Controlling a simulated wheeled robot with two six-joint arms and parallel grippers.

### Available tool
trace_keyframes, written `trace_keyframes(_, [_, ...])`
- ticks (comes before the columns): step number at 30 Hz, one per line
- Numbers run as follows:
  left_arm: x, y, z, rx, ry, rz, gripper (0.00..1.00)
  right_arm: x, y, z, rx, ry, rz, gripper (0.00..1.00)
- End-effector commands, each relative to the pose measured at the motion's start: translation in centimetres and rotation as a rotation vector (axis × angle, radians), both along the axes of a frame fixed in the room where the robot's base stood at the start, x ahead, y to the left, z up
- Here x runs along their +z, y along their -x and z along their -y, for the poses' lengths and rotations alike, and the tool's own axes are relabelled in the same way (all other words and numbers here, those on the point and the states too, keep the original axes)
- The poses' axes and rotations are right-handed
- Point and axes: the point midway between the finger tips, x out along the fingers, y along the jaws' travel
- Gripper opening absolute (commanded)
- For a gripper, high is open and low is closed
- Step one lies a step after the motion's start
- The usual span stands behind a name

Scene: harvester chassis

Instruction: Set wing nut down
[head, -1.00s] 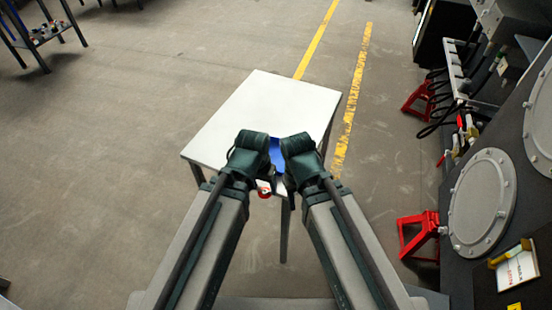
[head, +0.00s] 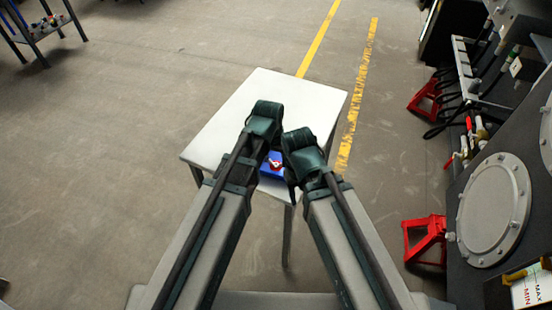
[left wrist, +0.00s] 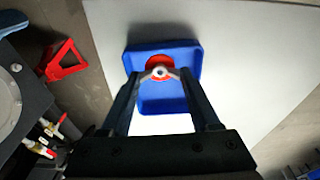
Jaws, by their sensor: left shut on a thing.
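The wing nut (left wrist: 160,71) is silver with a red round part. My left gripper (left wrist: 158,76) is shut on it, with one finger at each side. In the left wrist view it lies over the far half of a blue tray (left wrist: 163,105). In the head view the wing nut (head: 276,163) shows over the blue tray (head: 270,174) at the table's near edge. I cannot tell whether it touches the tray floor. My right gripper (head: 291,186) is at the tray's right side; its jaws are too dark and small to read.
The tray stands on a white table (head: 238,120), whose far part is bare. A dark machine (head: 525,225) with round covers stands at the right, with red stands (head: 424,240) beside it. A shelf (head: 42,27) with small items is at the far left.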

Motion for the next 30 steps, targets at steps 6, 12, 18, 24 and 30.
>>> trace_keyframes(6, [-0.2,-1.4,0.5,-0.001,0.000,0.000,0.00,-0.2,0.0,0.0,0.000,0.000,0.000,0.50])
trace_keyframes(12, [-2.9,-1.9,1.0,-0.004,0.001,0.001,0.00,-2.9,0.0,0.0,0.000,0.000,0.000,0.50])
trace_keyframes(18, [-3.9,-1.8,1.2,-0.005,0.001,0.001,0.00,-3.9,0.0,0.0,0.001,0.000,0.000,0.50])
trace_keyframes(24, [-3.7,-1.8,1.1,-0.004,0.001,0.001,0.00,-3.7,0.0,0.0,0.001,0.000,0.000,0.50])
trace_keyframes(30, [-4.0,-1.8,1.1,-0.004,0.001,0.001,0.70,-4.0,0.0,0.0,0.001,0.000,0.000,0.50])
